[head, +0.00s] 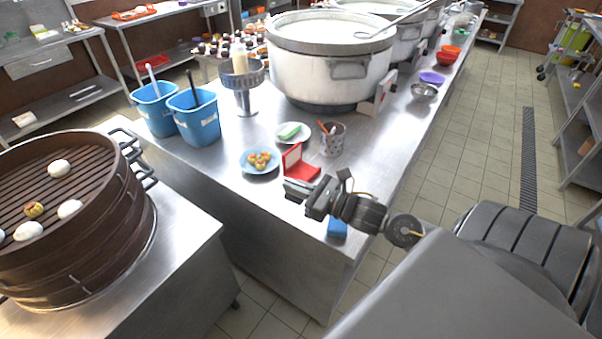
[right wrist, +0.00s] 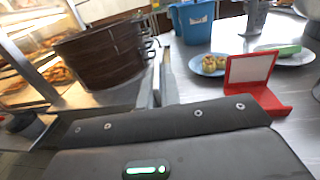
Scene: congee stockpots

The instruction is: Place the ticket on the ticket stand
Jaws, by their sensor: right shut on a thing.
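The ticket stand (head: 302,172) is a red L-shaped holder with a pale upright panel, on the steel counter near its front end. It also shows at the right of the right wrist view (right wrist: 262,92). My right gripper (head: 297,190) is just in front of the stand, on the near side, pointing left. Its jaws are shut on a thin pale thing (right wrist: 166,72), seen nearly edge-on in the right wrist view, likely the ticket. It is apart from the stand. The ticket's face cannot be made out. My left gripper is not in view.
A plate of small dumplings (head: 260,162), a plate with a green block (head: 293,132) and a utensil cup (head: 333,140) surround the stand. A blue block (head: 337,228) lies near the counter edge. Blue buckets (head: 194,117), a large pot (head: 330,75) and a steamer (head: 75,230) stand around.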

